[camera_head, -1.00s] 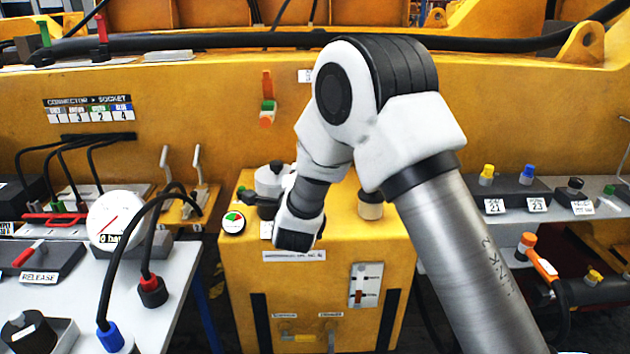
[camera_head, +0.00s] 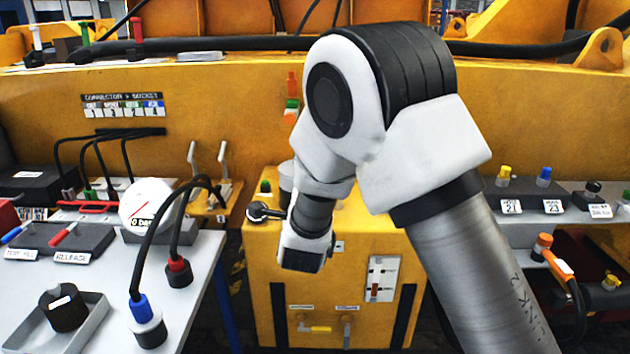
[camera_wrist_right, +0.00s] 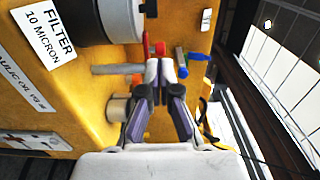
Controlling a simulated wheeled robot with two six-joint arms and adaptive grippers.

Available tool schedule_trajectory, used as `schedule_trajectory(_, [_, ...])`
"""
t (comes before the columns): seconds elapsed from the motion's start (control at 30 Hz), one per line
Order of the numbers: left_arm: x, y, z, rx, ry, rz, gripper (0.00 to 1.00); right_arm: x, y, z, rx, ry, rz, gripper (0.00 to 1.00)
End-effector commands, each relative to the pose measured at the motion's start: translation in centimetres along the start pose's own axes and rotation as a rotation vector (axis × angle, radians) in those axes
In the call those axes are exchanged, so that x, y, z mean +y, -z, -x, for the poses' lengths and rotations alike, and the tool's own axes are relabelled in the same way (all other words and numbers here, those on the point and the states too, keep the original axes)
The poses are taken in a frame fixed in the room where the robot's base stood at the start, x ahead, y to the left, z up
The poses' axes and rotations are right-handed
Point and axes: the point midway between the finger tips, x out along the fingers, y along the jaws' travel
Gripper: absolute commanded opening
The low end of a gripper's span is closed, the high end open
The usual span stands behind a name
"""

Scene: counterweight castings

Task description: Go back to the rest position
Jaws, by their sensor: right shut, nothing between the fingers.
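My right arm comes in from the lower right in the head view, and its wrist (camera_head: 306,245) hangs in front of the yellow cabinet (camera_head: 345,275). In the right wrist view my right gripper (camera_wrist_right: 160,72) is shut, with its fingertips together and nothing between them. A red knob (camera_wrist_right: 160,48) shows just beyond the fingertips; I cannot tell whether they touch it. The dark canister labelled FILTER 10 MICRON (camera_wrist_right: 110,20) is to the left of the fingers. In the head view the wrist hides most of the gripper. My left gripper is not in view.
A grey table at left carries a gauge (camera_head: 145,203), a RELEASE block (camera_head: 68,240) and black hoses ending in blue and red connectors (camera_head: 178,270). A shelf with several capped sockets (camera_head: 520,195) is at right. A yellow machine wall (camera_head: 225,120) stands behind.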

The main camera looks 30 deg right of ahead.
Motion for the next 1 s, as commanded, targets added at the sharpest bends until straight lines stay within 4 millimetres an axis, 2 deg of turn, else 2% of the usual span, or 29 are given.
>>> schedule_trajectory(0.1, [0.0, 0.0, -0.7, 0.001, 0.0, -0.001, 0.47, 0.1, -0.6, 2.5, -0.003, 0.003, 0.003, 0.0])
schedule_trajectory(0.2, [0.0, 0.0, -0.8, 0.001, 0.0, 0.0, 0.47, 0.0, -0.9, 3.8, -0.002, 0.003, 0.002, 0.0])
schedule_trajectory(0.47, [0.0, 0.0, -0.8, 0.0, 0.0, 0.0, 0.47, 0.2, -0.9, 4.3, 0.001, -0.004, 0.001, 0.0])
schedule_trajectory(0.57, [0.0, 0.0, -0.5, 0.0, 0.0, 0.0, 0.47, 2.7, -0.7, 4.2, 0.004, -0.05, 0.024, 0.0])
schedule_trajectory(0.67, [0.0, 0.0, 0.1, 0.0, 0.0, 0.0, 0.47, 8.7, 0.6, 4.4, 0.024, -0.163, 0.069, 0.0])
schedule_trajectory(0.7, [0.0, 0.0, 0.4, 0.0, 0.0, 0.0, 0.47, 11.8, 1.5, 5.0, 0.029, -0.227, 0.098, 0.0])
schedule_trajectory(0.77, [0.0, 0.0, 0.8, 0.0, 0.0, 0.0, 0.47, 17.0, 2.9, 6.3, 0.019, -0.338, 0.151, 0.0])
schedule_trajectory(0.8, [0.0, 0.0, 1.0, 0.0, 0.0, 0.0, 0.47, 20.3, 3.8, 7.6, 0.001, -0.42, 0.202, 0.0])
schedule_trajectory(0.87, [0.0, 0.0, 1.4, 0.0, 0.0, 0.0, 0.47, 25.1, 5.3, 10.0, -0.043, -0.547, 0.301, 0.0])
schedule_trajectory(0.9, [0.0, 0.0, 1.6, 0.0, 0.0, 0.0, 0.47, 28.0, 6.3, 11.9, -0.088, -0.634, 0.385, 0.0])
schedule_trajectory(0.97, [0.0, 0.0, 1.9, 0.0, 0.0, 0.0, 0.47, 32.1, 7.9, 15.3, -0.177, -0.768, 0.522, 0.0])
schedule_trajectory(1.0, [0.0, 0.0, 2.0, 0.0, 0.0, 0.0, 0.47, 34.5, 9.0, 17.9, -0.252, -0.855, 0.619, 0.0])
